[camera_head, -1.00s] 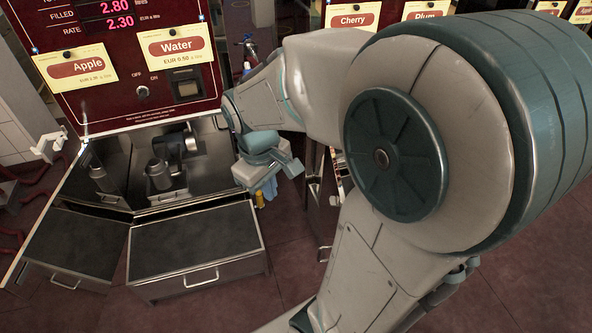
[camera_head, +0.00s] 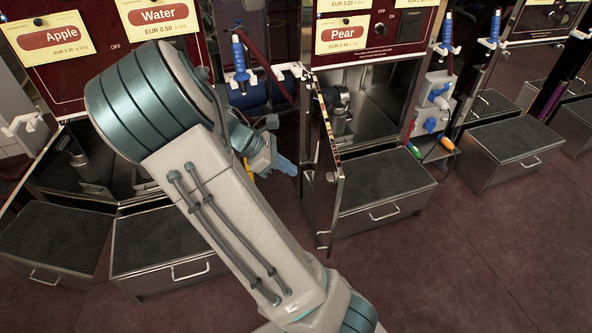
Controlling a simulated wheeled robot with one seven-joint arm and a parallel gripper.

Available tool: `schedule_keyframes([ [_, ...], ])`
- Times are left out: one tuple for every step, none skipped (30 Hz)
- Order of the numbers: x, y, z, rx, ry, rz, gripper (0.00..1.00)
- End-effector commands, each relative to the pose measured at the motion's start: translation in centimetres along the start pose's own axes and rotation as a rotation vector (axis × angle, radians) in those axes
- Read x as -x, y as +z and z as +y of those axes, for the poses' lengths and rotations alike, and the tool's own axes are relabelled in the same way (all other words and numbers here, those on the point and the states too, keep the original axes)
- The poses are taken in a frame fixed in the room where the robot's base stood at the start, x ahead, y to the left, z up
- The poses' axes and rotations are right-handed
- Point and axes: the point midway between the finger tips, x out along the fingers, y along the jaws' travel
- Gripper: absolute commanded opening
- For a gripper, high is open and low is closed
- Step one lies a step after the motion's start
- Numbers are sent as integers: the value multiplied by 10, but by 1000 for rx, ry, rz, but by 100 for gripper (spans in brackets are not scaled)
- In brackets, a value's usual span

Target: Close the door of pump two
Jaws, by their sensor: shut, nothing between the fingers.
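The pump with the Pear label (camera_head: 345,33), which I take as pump two, has an open bay (camera_head: 382,105) under its panel. Its metal door (camera_head: 325,165) stands open at the bay's left side, swung out towards me and seen nearly edge-on. My gripper (camera_head: 286,167) is just left of this door, at about mid-height, with its blue fingers pointing right. It looks shut and empty. A small gap seems to lie between fingertips and door; contact cannot be told for sure. My arm hides part of the pump to the left.
The left pump with Apple (camera_head: 52,38) and Water (camera_head: 158,20) labels has an open bay too. Low drawer boxes (camera_head: 385,180) jut out below the bays. A blue nozzle (camera_head: 239,58) hangs left of the Pear pump. The floor (camera_head: 440,270) at front right is clear.

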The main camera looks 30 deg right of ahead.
Motion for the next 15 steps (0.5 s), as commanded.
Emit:
schedule_keyframes([
  [-13, -2, -1, -1, -4, -2, 0],
  [-20, -2, -1, -1, -4, -3, 0],
  [-29, -2, -1, 0, -5, -3, 0],
  [-35, -2, -1, 0, -4, -3, 0],
  [-42, -2, -1, -1, -5, -3, 0],
  [-51, -2, -1, -2, -5, -3, 0],
  [-58, -2, -1, -2, -5, -3, 0],
  [-64, -2, -1, -2, -5, -2, 0],
  [-72, -2, -1, -2, -4, -1, 0],
  [-78, -2, -1, -2, -4, -2, 0],
  [-83, -2, -1, -2, -4, -1, 0],
  [-86, 5, -1, -5, -3, 1, 0],
  [-89, 9, -1, -4, -3, 1, 0],
  [-92, 12, -1, -4, -2, 1, 0],
  [-96, 16, -1, -4, -2, 2, 0],
])
